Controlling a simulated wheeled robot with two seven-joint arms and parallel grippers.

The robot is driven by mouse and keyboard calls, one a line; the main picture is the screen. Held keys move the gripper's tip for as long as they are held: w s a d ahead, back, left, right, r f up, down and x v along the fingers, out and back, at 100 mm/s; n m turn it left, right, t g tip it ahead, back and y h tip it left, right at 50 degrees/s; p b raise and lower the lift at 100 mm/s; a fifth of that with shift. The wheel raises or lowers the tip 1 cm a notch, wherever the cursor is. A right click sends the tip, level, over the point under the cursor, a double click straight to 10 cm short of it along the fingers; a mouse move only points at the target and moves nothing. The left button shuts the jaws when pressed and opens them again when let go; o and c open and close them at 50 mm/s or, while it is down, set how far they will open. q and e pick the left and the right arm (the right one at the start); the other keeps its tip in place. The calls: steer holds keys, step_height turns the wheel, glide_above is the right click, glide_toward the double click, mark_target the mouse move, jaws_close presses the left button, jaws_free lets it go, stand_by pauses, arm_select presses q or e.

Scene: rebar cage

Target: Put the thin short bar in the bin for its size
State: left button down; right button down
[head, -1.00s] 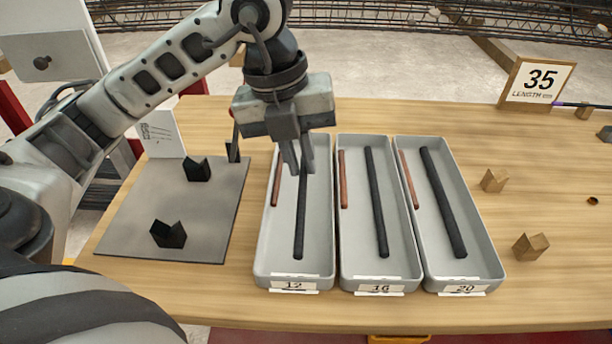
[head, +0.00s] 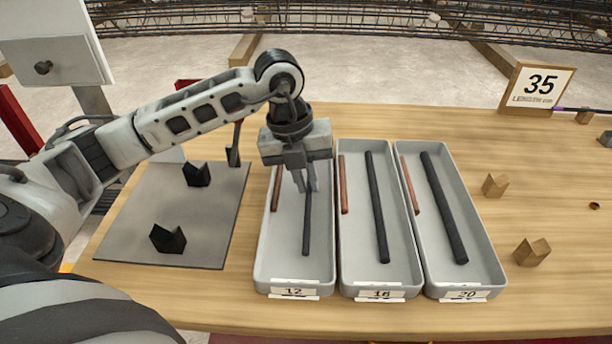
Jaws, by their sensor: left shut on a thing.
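My left gripper (head: 306,188) is shut on a thin dark bar (head: 307,225), near the bar's far end. The bar points toward the front and hangs low inside the left grey bin (head: 262,262), labelled 12. I cannot tell whether it touches the bin floor. A short reddish bar (head: 277,188) lies along that bin's left wall. The middle bin (head: 347,275), labelled 16, and the right bin (head: 490,262), labelled 20, each hold one reddish and one dark bar. My right gripper is not in view.
A grey plate (head: 205,225) with black notched blocks (head: 168,238) lies left of the bins. Wooden notched blocks (head: 533,252) stand to the right. A sign reading 35 (head: 538,86) stands at the back right.

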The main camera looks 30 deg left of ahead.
arm_select(q)
steer(key=shift+f+b, duration=0.45)
steer(key=shift+f, duration=0.05)
steer(key=shift+f, duration=0.1)
steer(key=c, duration=1.5)
jaws_free()
step_height(320, 180, up, 13)
steer(key=s+a+p, duration=0.1)
steer(key=a, duration=0.1)
